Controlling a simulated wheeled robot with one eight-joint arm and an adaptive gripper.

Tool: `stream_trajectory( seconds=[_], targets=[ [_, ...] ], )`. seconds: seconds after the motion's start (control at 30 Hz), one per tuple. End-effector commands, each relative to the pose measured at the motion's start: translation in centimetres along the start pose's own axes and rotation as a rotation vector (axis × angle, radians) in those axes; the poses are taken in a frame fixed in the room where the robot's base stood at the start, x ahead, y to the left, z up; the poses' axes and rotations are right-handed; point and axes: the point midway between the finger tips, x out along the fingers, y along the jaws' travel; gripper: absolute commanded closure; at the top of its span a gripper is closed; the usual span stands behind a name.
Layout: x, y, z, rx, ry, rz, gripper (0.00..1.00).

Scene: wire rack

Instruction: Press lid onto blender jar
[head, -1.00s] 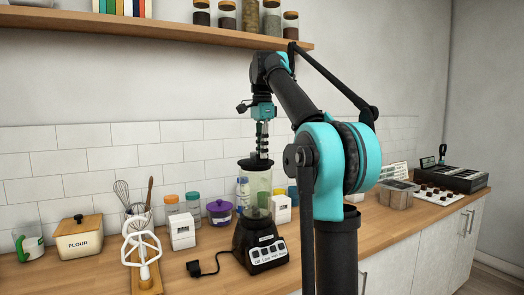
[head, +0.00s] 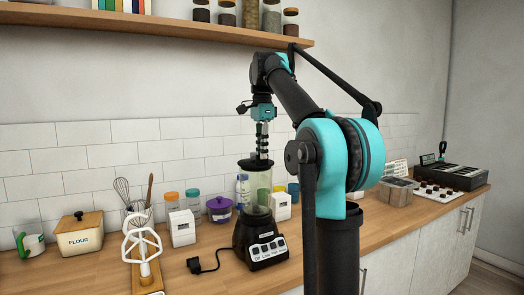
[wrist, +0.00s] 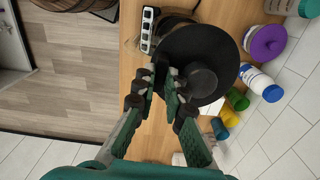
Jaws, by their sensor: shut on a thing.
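The blender jar (head: 257,196) is clear and stands upright on its black base (head: 262,246) on the wooden counter.
A white box (head: 182,228), a purple pot (head: 219,210) and several jars stand around the blender. Its cord and plug (head: 194,266) lie in front. A wooden shelf (head: 170,27) with jars hangs above.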

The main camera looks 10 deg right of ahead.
Motion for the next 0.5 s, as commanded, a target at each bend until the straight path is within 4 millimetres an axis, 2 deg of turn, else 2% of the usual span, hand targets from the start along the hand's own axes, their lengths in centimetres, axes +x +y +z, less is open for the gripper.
stream_trajectory(
  seconds=[0.5],
  targets=[
    [0.36, 0.00, 0.00, 0.000, 0.000, 0.000, 1.00]
  ],
)
